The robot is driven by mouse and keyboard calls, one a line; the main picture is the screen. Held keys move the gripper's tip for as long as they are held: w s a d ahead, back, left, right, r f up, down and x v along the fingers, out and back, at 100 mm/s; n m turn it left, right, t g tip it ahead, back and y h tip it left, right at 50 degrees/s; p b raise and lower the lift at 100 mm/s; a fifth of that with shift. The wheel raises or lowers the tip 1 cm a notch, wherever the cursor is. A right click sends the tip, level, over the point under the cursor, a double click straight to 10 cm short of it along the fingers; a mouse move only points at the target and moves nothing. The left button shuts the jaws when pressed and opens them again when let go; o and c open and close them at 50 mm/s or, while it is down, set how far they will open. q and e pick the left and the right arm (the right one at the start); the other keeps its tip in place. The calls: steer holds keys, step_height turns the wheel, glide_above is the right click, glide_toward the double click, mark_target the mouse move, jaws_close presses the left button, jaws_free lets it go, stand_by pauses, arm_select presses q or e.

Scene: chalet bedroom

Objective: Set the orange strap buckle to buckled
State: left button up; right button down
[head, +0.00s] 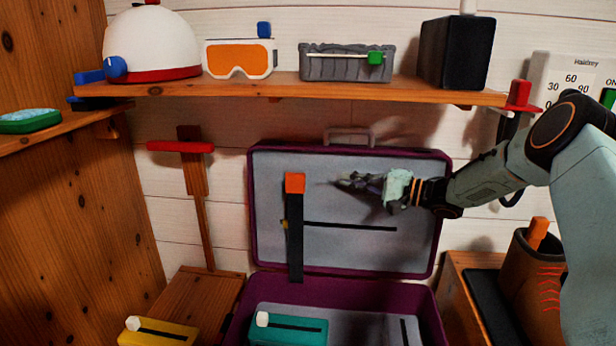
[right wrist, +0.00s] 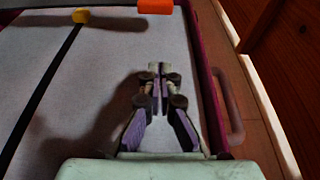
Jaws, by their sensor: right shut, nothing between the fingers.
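The orange strap buckle (head: 295,183) is an orange block at the top end of a black strap (head: 295,245), which stands upright in front of the grey inside of the open suitcase lid (head: 350,255). The orange block also shows at the top edge of the right wrist view (right wrist: 155,6), partly cut off. I cannot tell whether it is buckled. My right gripper (head: 343,184) is shut and empty. It is right of the buckle, about level with it, with a gap between them. It also shows in the right wrist view (right wrist: 157,68). My left gripper is not in view.
A small yellow slider (head: 284,224) sits at the left end of a black slot in the lid. A shelf (head: 290,88) with a helmet, goggles, a grey box and a dark speaker runs above. A boot (head: 535,280) stands at right.

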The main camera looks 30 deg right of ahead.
arm_select(q)
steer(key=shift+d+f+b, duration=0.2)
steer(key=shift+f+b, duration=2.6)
steer(key=shift+b, duration=0.05)
arm_select(e)
steer(key=w+a, duration=0.5)
steer(key=a, duration=0.2)
steer(key=shift+w+a+f, duration=0.15)
steer(key=shift+a+f, duration=0.05)
steer(key=shift+f, duration=0.05)
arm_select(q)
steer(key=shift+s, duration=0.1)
arm_select(e)
steer(key=shift+r, duration=0.1)
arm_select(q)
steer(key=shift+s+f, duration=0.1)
arm_select(e)
steer(key=shift+a, duration=0.1)
